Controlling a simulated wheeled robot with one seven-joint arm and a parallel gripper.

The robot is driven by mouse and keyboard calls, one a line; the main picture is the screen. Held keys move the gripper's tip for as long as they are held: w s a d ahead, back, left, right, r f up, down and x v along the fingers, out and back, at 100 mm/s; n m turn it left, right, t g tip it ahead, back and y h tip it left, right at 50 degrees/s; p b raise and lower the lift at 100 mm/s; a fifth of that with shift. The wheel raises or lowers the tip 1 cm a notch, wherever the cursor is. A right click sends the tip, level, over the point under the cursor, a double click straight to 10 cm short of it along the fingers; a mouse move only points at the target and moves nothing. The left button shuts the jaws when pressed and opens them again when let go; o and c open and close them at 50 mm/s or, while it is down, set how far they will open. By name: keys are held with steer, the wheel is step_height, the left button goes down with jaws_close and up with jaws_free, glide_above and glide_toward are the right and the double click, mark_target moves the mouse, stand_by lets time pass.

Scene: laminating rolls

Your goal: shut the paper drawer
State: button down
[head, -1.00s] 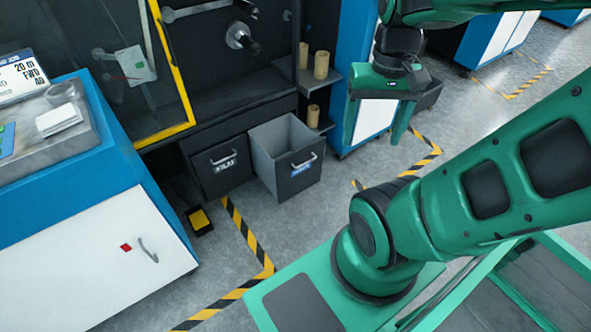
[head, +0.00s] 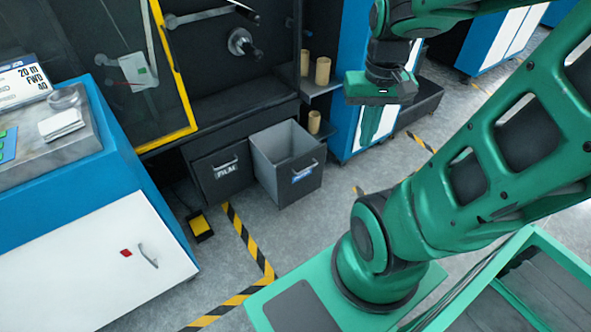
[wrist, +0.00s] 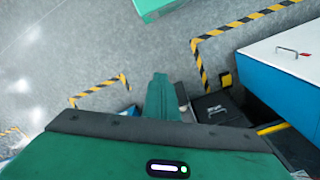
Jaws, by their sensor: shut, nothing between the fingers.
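The paper drawer (head: 268,160) is a grey open-topped bin with a dark front, a blue label and a bar handle. It stands pulled out from the dark cabinet, to the right of the FILM drawer (head: 222,172), whose front is flush. My gripper (head: 368,138) is shut and empty, fingers pointing down, to the right of the paper drawer and apart from it. In the wrist view its green fingers (wrist: 158,95) show together. A dark drawer front with a handle shows right of them there; the gripper body hides what lies below.
A yellow-black floor line (head: 240,228) runs in front of the drawers, by a yellow pedal (head: 199,222). Shelves with cardboard cores (head: 322,70) stand behind the paper drawer. A blue-white cabinet (head: 90,255) is at the left.

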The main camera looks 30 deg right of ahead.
steer(key=w+d+f, duration=0.3)
steer(key=w+f, duration=0.4)
steer(key=w, duration=0.1)
steer(key=m+t, duration=0.9)
steer(key=m, duration=0.2)
glide_toward(290, 165)
steer(key=shift+y, duration=0.4)
steer(key=shift+x, duration=2.65)
steer(key=shift+w+d+r, duration=0.1)
steer(key=shift+d, duration=0.1)
